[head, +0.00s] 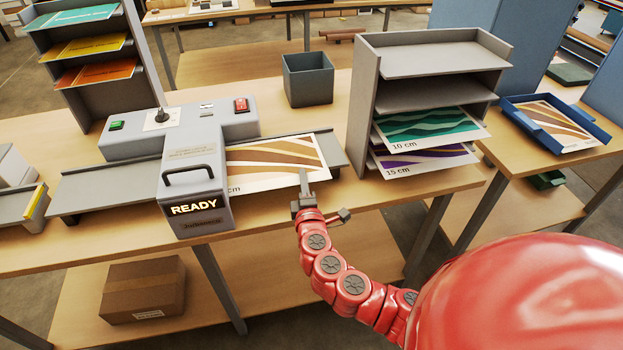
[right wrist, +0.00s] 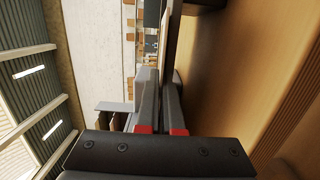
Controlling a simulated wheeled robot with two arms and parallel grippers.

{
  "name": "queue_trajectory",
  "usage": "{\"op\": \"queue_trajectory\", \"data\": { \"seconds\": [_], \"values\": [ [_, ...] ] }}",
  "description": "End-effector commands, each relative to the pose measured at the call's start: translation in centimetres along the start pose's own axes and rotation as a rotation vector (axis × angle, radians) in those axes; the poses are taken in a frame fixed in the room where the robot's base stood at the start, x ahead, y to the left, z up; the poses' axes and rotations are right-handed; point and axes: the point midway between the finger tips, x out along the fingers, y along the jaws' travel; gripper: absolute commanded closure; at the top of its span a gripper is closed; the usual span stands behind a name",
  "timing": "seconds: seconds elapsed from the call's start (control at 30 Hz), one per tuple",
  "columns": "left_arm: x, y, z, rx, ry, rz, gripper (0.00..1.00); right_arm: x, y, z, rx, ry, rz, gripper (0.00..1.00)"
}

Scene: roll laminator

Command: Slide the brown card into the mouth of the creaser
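The brown card (head: 275,160), striped brown and cream, lies on the right feed shelf of the grey creaser (head: 192,165). Its left end is hidden by the creaser's head, with only "cm" of its printed label showing; I cannot tell how deep it reaches into the mouth. The creaser's display reads READY. My right gripper (head: 304,185) is at the card's near right edge, its fingers closed on it. In the right wrist view the fingers (right wrist: 160,105) are close together, with a thin pale edge beyond them. My left gripper is not in view.
A grey rack (head: 430,60) with green and purple cards stands close right of the shelf. A blue tray (head: 560,123) at far right holds another brown card. A dark bin (head: 308,80) stands behind. A left shelf (head: 105,190) extends from the creaser.

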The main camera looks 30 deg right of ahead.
Motion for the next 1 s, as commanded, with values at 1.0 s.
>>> {"op": "queue_trajectory", "data": {
  "seconds": [1.0],
  "values": [
    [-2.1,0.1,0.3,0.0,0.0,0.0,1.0,-0.9,-0.1,-7.9,-0.001,0.001,0.001,1.0]
  ]
}}
